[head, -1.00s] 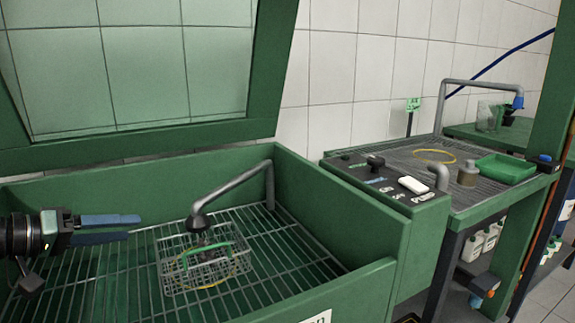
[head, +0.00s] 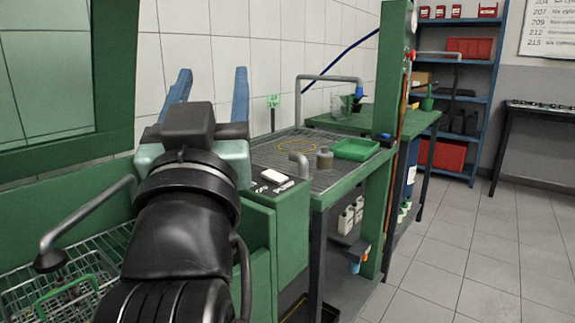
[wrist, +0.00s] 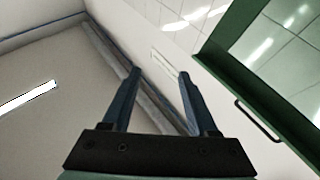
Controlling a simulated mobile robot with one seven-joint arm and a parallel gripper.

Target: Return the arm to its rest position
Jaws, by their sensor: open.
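My gripper (head: 208,90) shows in the head view at left centre, fingers pointing up, with my black arm below it. Its two blue fingers stand well apart with nothing between them. The wrist view also shows my gripper (wrist: 155,80) open and empty, facing the ceiling and upper wall. The gripper is raised above the green wash tank and touches nothing that I can see. My arm hides part of the tank.
A wire basket (head: 70,290) with a green handle sits in the tank, beneath a grey spout (head: 85,222). The draining bench to the right holds a green tray (head: 355,149). A blue shelf (head: 462,95) stands behind. The tiled floor (head: 470,260) at right is clear.

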